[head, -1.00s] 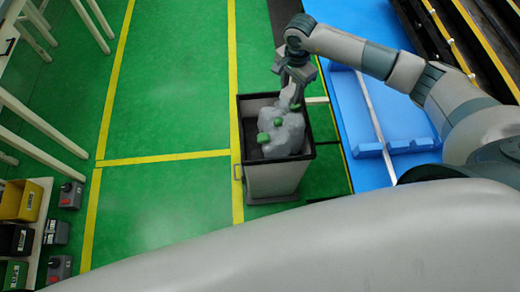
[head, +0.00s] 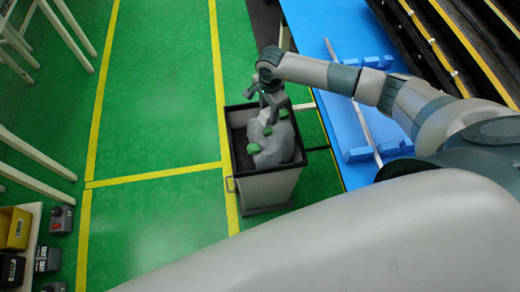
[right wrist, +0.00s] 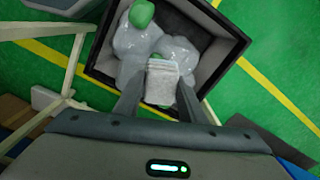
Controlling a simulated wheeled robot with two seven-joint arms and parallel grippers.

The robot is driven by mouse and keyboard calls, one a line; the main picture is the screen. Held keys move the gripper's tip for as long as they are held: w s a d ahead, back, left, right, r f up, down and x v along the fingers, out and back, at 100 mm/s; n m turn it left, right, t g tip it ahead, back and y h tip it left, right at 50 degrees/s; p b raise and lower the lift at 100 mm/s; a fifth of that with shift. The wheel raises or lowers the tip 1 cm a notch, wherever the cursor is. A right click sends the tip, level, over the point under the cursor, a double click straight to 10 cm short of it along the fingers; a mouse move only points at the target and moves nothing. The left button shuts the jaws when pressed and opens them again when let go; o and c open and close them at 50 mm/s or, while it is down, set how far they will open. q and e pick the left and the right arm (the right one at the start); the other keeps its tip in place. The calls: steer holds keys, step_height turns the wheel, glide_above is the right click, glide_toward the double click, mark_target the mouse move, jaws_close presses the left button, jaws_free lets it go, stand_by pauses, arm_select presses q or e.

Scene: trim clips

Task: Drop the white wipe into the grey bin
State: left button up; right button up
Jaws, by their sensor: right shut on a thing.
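The grey bin (head: 270,188) stands on the green floor with its top open. It holds grey, filled plastic bags (head: 270,152) with green bits on them. My right gripper (head: 270,103) is over the bin's far part, pointing down. In the right wrist view, my right gripper (right wrist: 160,98) is shut on the white wipe (right wrist: 161,80), a small pale cloth between the fingers. The wipe appears in front of the bags, inside the outline of the bin's rim (right wrist: 228,62). I cannot make out the wipe clearly in the head view. My left gripper is not in view.
A blue mat or platform (head: 335,75) lies right of the bin, with dark rails beyond it. A shelf with yellow and black boxes (head: 15,230) stands at the lower left. Green floor with yellow lines is clear left of the bin.

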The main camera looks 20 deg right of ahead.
step_height(320, 180, down, 4)
steer(key=shift+f+b, duration=0.1)
steer(key=shift+b, duration=0.95)
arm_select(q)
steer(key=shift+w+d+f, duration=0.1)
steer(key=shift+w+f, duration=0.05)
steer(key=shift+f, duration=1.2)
arm_select(e)
steer(key=shift+f, duration=0.6)
steer(key=o, duration=1.1)
steer(key=shift+r+b, duration=0.45)
steer(key=shift+r, duration=0.4)
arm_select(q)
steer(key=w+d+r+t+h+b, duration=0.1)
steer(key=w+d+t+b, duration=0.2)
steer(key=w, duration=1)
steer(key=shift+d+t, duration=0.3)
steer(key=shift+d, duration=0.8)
arm_select(e)
steer(key=shift+r, duration=7.9)
